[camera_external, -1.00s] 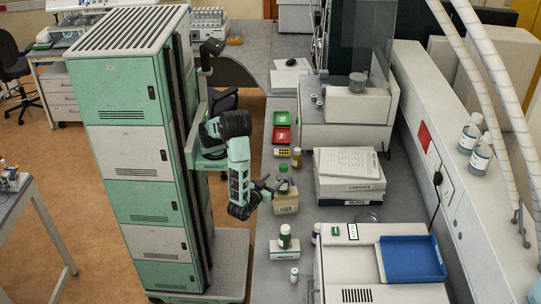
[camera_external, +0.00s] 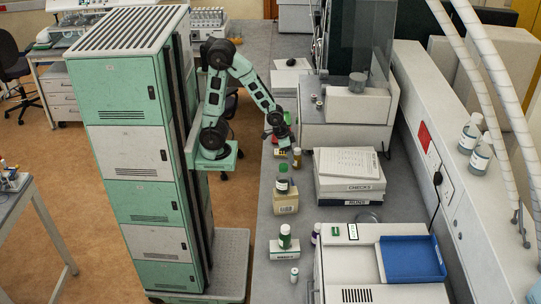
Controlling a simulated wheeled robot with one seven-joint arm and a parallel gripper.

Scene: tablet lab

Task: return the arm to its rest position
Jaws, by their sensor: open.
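My arm (camera_external: 212,95) rises from its mount on the column, bends at the top and slopes down over the bench to the right. My gripper (camera_external: 284,143) is at its end, above the far part of the bench and left of the white instrument. It points downward and is open, with nothing seen between its fingers. The fingertips are small and dark here, and their height above the bench is hard to tell.
A small brown-capped bottle (camera_external: 297,158) stands close to the gripper. White boxes (camera_external: 350,176) and an instrument with a blue tray (camera_external: 411,259) stand right.

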